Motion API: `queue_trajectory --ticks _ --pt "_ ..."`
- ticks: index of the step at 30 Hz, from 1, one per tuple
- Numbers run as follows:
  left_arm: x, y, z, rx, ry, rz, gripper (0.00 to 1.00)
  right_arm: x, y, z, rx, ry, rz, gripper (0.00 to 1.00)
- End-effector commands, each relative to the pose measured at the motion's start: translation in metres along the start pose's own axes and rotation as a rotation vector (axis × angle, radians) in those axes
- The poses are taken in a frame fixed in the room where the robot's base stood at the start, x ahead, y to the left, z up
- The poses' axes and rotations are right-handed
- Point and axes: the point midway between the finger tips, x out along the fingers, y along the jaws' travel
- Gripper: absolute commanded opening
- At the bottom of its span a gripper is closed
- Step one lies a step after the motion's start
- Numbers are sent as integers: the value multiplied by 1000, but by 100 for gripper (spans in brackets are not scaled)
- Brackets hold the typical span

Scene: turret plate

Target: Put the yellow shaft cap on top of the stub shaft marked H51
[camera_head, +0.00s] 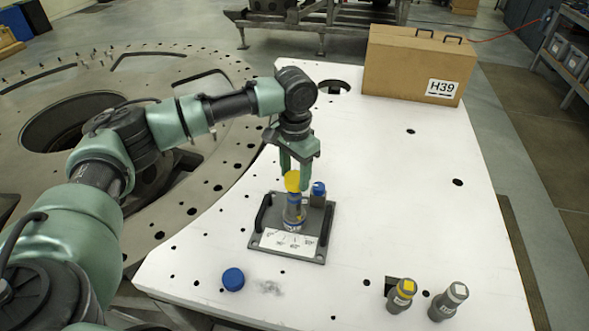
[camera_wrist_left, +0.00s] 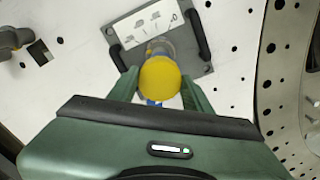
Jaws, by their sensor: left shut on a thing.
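The yellow shaft cap (camera_head: 292,181) is between the fingers of my left gripper (camera_head: 293,176), which is shut on it. The cap also shows in the left wrist view (camera_wrist_left: 160,78). It appears at the top of a grey stub shaft (camera_head: 294,212) on a dark plate with two handles (camera_head: 262,239). I cannot tell whether cap and shaft touch. The shaft also shows behind the cap in the left wrist view (camera_wrist_left: 158,47). No H51 mark is readable. My right gripper is not in view.
A blue-topped post (camera_head: 318,192) stands close right of the shaft. A loose blue cap (camera_head: 233,279) lies front left. Two grey cylinders, one yellow-marked (camera_head: 402,296) and one white-marked (camera_head: 448,302), stand front right. A cardboard box marked H39 (camera_head: 400,62) stands at the back. The white table's right side is mostly clear.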

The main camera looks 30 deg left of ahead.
Motion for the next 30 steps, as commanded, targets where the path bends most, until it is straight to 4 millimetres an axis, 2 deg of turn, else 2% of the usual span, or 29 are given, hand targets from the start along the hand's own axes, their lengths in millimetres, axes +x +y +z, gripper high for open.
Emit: queue_trajectory --ticks 10,30 --pt "18 0 0 0 -1 -1 11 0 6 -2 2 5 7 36" --pt "49 0 0 0 -1 0 11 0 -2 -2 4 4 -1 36"
